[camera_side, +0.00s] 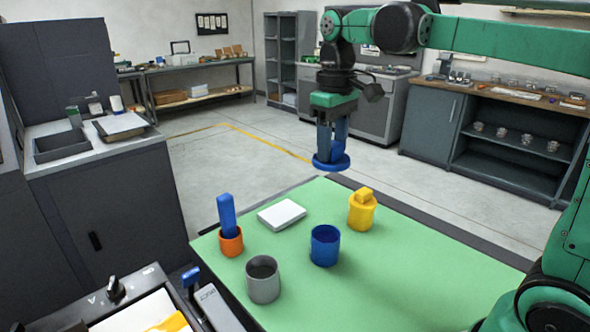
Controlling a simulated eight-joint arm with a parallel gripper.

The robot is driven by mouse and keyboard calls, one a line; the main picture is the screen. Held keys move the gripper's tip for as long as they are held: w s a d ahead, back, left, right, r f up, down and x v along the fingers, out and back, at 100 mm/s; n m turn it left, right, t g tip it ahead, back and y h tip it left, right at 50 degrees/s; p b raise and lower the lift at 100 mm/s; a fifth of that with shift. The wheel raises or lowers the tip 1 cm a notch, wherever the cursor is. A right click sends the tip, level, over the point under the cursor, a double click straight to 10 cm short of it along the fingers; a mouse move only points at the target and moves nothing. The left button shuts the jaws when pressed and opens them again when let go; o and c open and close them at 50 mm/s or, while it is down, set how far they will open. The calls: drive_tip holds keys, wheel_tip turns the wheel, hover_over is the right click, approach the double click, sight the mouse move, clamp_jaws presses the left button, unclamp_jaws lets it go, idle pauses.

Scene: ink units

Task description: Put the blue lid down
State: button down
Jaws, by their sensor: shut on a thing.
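The blue lid (331,163) is a round disc held in the air above the far edge of the green table. My gripper (332,145) points down and is shut on the lid's upper part, which its fingers partly hide. The lid looks roughly level and apart from everything below. An open blue cup (325,247) stands upright on the green table (400,280), nearer the camera than the lid. A flat white pad (281,215) lies on the table to the left of the blue cup.
A yellow cup with a yellow lid (362,210) stands right of the white pad. An orange cup (231,242) with an upright blue block (227,214) in it stands at left. An open grey cup (263,280) stands at the front. The table's right part is clear.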

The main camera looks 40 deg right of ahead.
wheel_tip(320, 180, up, 4)
drive_tip(key=shift+r, duration=0.15)
drive_tip(key=shift+w+a+f, duration=0.2)
drive_tip(key=shift+a+f, duration=0.05)
drive_tip(key=w+a+f+m, duration=0.1)
drive_tip(key=a+f, duration=0.3)
drive_tip(key=f, duration=0.4)
hover_over(358, 265)
wheel_tip(358, 265, down, 12)
drive_tip(key=shift+f, duration=2.45)
drive_tip(key=shift+c, duration=1.9)
unclamp_jaws()
drive_tip(key=shift+f, duration=0.15)
